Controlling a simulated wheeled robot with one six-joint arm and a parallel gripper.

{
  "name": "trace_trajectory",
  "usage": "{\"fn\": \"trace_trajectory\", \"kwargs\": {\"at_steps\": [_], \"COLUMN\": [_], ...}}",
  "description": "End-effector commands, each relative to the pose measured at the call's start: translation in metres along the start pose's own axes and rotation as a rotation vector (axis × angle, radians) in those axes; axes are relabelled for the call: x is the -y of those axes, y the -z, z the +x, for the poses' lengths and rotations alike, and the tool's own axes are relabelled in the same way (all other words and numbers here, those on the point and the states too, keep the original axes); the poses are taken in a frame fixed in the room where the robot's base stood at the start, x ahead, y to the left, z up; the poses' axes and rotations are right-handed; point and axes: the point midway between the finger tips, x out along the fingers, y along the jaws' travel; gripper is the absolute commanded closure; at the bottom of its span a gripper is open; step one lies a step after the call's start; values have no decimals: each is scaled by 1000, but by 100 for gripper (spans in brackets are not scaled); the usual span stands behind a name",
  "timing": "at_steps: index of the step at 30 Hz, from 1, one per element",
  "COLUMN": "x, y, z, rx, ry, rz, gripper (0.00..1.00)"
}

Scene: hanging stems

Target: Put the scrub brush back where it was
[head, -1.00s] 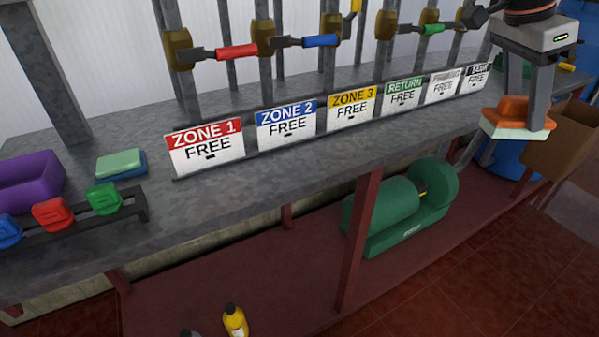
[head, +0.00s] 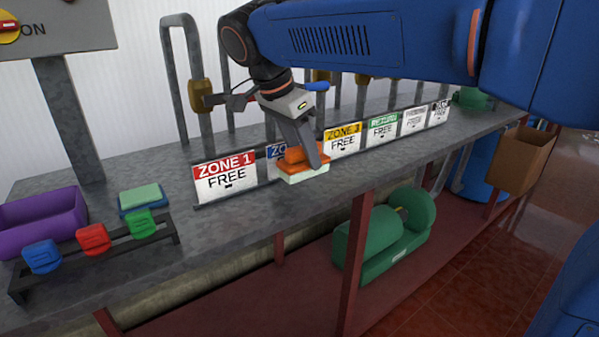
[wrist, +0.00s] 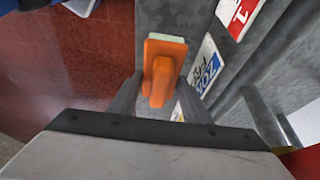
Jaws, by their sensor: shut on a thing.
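The scrub brush (head: 303,171) has an orange handle and a pale block underneath. In the head view it is held over the front edge of the grey bench, before the ZONE 2 sign. My gripper (head: 312,152) comes down from above and is shut on the orange handle. In the wrist view the orange handle (wrist: 160,78) sits between my two fingers, with a sliver of the pale block at its far end. I cannot tell whether the brush touches the bench.
ZONE 1 (head: 225,178), ZONE 3 (head: 343,139) and RETURN (head: 383,128) signs stand along the bench; ZONE 2 is partly hidden. At left are a purple bin (head: 40,218), a green-and-blue pad (head: 140,198) and a rack (head: 100,252) with coloured pieces. Upright bars stand behind.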

Motion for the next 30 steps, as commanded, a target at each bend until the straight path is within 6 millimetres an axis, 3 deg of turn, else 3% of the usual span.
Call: {"fn": "trace_trajectory", "kwargs": {"at_steps": [5,14,24,25,27,30], "x": [0,0,0,0,0,0], "y": [-4,-18,-19,-19,-19,-19], "z": [9,42,45,45,45,45], "rx": [0,0,0,0,0,0], "ry": [0,-1,0,0,0,0], "rz": [-1,-1,0,0,0,0], "gripper": [78,78,78,54,38,38]}}
